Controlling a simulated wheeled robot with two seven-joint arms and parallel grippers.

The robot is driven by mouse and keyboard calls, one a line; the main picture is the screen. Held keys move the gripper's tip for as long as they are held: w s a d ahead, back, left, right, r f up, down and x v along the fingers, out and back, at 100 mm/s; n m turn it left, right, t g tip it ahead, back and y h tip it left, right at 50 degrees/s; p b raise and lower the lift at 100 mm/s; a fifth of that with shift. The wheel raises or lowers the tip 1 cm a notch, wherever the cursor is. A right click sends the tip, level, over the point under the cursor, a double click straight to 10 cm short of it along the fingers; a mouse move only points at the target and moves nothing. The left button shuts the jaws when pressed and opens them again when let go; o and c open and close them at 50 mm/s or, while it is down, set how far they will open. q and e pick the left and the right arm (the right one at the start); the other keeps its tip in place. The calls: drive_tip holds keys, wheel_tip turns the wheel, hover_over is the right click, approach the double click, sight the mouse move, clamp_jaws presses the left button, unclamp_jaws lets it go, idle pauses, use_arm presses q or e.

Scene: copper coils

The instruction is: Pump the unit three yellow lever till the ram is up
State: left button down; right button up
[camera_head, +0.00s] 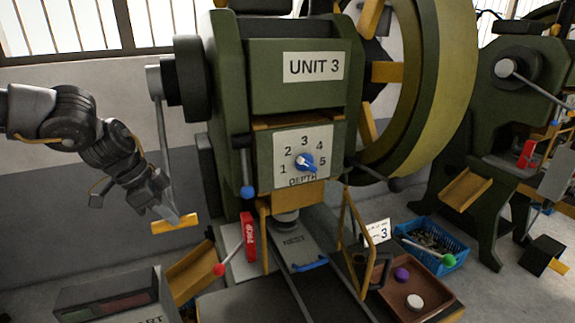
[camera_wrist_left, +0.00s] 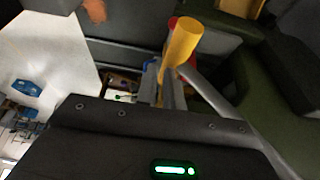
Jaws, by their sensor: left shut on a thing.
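The yellow lever of unit three has a grey rod that hangs from a pivot on the left side of the green press (camera_head: 270,75) marked "UNIT 3". Its yellow handle (camera_head: 185,223) is at the rod's low end and also shows in the left wrist view (camera_wrist_left: 183,42). My left gripper (camera_head: 174,217) is shut on the yellow handle; its fingers hide part of it. The ram (camera_head: 286,221) is the grey cylinder under the press head, low over the plate marked "NEST" (camera_head: 292,241). I cannot tell if it touches the plate. My right gripper is out of view.
A red-knobbed lever (camera_head: 219,269) and a yellow chute (camera_head: 190,272) stand below the handle. A blue-knobbed rod (camera_head: 247,192) hangs on the press front. A brown tray (camera_head: 413,290) and blue crate (camera_head: 434,236) are at right. Another green press (camera_head: 500,130) stands beyond.

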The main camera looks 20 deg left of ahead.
use_arm(q)
drive_tip(key=s+d+r+p, duration=0.1)
drive_tip(key=s+r+p, duration=0.1)
drive_tip(key=r, duration=0.4)
drive_tip(key=s+d+r+p, duration=0.2)
drive_tip(key=s+r+p, duration=0.1)
drive_tip(key=r, duration=0.3)
drive_tip(key=shift+s+d+p, duration=0.15)
drive_tip(key=shift+d+p, duration=0.15)
drive_tip(key=shift+p, duration=0.45)
wheel_tip(320, 180, up, 7)
drive_tip(key=p, duration=0.4)
drive_tip(key=shift+p, duration=0.3)
